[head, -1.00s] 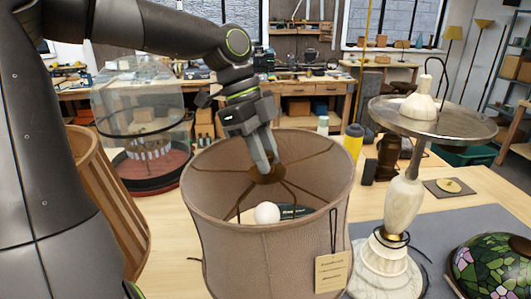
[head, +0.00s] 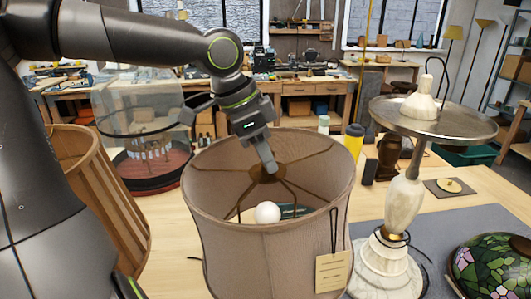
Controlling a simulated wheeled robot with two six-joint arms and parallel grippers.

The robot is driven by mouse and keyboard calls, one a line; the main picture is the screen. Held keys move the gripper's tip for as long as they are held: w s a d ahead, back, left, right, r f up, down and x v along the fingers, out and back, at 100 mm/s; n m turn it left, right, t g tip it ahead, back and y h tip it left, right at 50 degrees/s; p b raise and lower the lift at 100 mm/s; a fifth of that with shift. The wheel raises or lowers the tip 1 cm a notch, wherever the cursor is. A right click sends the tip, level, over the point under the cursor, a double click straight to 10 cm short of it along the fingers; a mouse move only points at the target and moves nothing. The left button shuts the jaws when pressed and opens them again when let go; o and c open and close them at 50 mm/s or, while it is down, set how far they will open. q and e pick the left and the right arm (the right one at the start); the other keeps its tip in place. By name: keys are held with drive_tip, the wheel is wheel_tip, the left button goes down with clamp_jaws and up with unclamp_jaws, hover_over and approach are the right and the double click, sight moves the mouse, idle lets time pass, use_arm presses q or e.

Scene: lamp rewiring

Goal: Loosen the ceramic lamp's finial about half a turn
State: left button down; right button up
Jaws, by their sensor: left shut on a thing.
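The lamp's brown fabric shade (head: 275,250) stands open-topped in the front middle of the head view, with a paper tag (head: 332,270) hanging on its right side. Inside it, spokes meet at a brass-coloured hub (head: 268,172), and a white bulb (head: 267,212) shows below. My left gripper (head: 268,165) points down into the shade, its fingers shut at the hub in the centre. The finial itself is hidden between the fingers. The lamp's ceramic body is hidden by the shade. My right gripper is not in view.
A pale stone lamp (head: 404,195) with a metal tray stands close on the right. A stained-glass shade (head: 495,262) lies at the front right. A slatted wooden shade (head: 105,190) is at left, a glass dome (head: 140,110) behind it. A yellow bottle (head: 353,140) stands behind.

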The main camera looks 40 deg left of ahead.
use_arm(q)
drive_tip(key=n+y, duration=0.1)
drive_tip(key=n, duration=0.2)
drive_tip(key=shift+n+t, duration=0.3)
drive_tip(key=shift+n+y, duration=1)
drive_tip(key=shift+n, duration=1.3)
drive_tip(key=c, duration=1.2)
unclamp_jaws()
drive_tip(key=shift+d, duration=0.1)
drive_tip(key=shift+r, duration=0.1)
